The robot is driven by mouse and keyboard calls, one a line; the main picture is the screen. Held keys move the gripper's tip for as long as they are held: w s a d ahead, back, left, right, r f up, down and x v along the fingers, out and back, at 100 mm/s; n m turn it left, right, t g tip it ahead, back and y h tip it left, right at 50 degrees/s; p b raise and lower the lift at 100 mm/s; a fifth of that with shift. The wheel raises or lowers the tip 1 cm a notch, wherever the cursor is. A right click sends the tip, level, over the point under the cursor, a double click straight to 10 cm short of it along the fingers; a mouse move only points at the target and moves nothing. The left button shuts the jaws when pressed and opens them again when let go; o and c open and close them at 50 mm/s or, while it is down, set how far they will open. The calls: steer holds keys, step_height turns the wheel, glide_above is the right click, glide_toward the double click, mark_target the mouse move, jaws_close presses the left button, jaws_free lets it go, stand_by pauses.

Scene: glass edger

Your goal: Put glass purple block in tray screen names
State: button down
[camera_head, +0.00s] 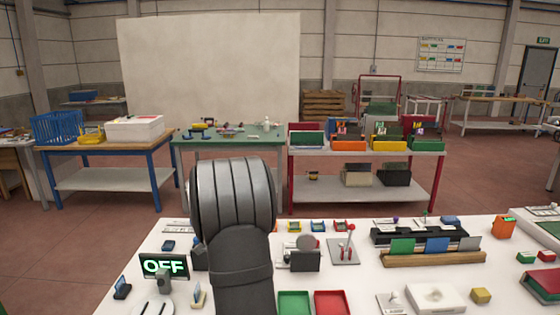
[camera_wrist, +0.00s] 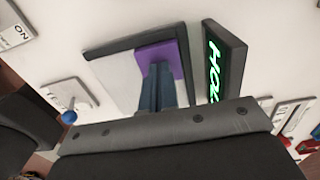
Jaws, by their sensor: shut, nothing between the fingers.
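A purple block (camera_wrist: 172,56) shows in the wrist view, lying at the far part of a flat pale panel with a dark border (camera_wrist: 96,53). My gripper (camera_wrist: 157,68) is shut and empty, its fingertips in front of the block and overlapping it in the picture; I cannot tell if they touch. A dark screen (camera_wrist: 222,66) with green letters, seemingly starting "HO", stands to the right of the block. A green tray (camera_head: 293,303) and a red tray (camera_head: 332,303) lie at the front edge. I cannot make out the purple block there.
A blue-tipped lever (camera_wrist: 69,116) stands left of the panel, with an "ON" plate (camera_wrist: 14,28) beyond. In the head view the white table (camera_head: 360,275) also holds a wooden rack (camera_head: 430,259) of coloured plates, a red-knobbed lever (camera_head: 350,240) and a yellow block (camera_head: 481,295).

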steer(key=shift+s+d+f, duration=0.1)
steer(key=shift+s+d, duration=1.65)
stand_by(1.1)
step_height(320, 180, up, 8)
stand_by(1.1)
step_height(320, 180, down, 8)
steer(key=shift+f, duration=0.1)
stand_by(0.6)
